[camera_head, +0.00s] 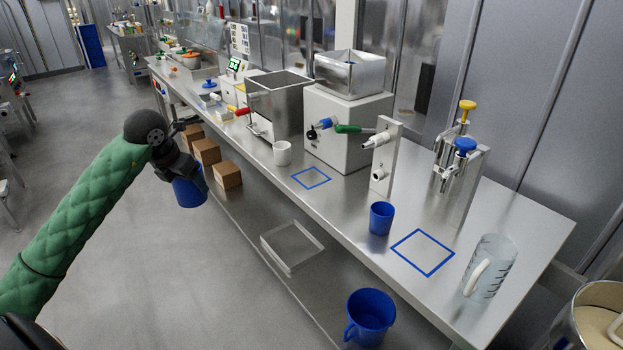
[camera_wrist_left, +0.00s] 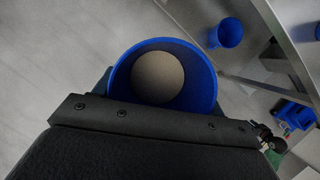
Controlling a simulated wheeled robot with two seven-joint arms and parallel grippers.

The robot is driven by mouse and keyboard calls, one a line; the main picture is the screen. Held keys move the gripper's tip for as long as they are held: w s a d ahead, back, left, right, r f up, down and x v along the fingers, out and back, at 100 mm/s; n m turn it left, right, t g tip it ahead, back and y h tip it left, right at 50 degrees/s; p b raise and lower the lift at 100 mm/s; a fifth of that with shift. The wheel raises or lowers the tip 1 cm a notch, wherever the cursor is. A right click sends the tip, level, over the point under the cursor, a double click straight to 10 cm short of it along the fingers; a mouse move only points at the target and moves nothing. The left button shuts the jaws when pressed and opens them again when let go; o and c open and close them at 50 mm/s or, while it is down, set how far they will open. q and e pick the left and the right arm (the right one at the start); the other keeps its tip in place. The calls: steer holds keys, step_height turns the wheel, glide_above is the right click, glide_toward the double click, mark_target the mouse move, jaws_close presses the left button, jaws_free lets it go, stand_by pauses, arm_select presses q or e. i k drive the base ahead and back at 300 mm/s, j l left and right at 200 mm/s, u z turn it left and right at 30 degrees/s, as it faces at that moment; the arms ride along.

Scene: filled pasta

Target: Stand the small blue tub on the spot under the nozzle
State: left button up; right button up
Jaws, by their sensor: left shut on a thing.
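My left gripper (camera_head: 186,172) is shut on a blue tub (camera_head: 188,192) and holds it in the air in front of the bench, over the aisle. In the left wrist view the held tub (camera_wrist_left: 112,75) shows from above, with a pale beige round area inside. Another small blue tub (camera_head: 381,218) stands upright on the bench below a nozzle plate (camera_head: 381,160). One blue square outline (camera_head: 422,252) is marked to its right and another (camera_head: 311,178) to its left, in front of the white machine. Which outline is the spot is unclear. My right gripper is not in view.
A clear measuring jug (camera_head: 490,268) stands near the bench's right end. A blue jug (camera_head: 370,318) and a clear tray (camera_head: 292,246) are on the lower shelf. A white cup (camera_head: 282,153) stands near the steel box (camera_head: 280,105). Both square outlines are empty.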

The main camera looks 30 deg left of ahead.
mark_target(310, 178)
steer(key=i+l, duration=0.7)
steer(key=i, duration=0.2)
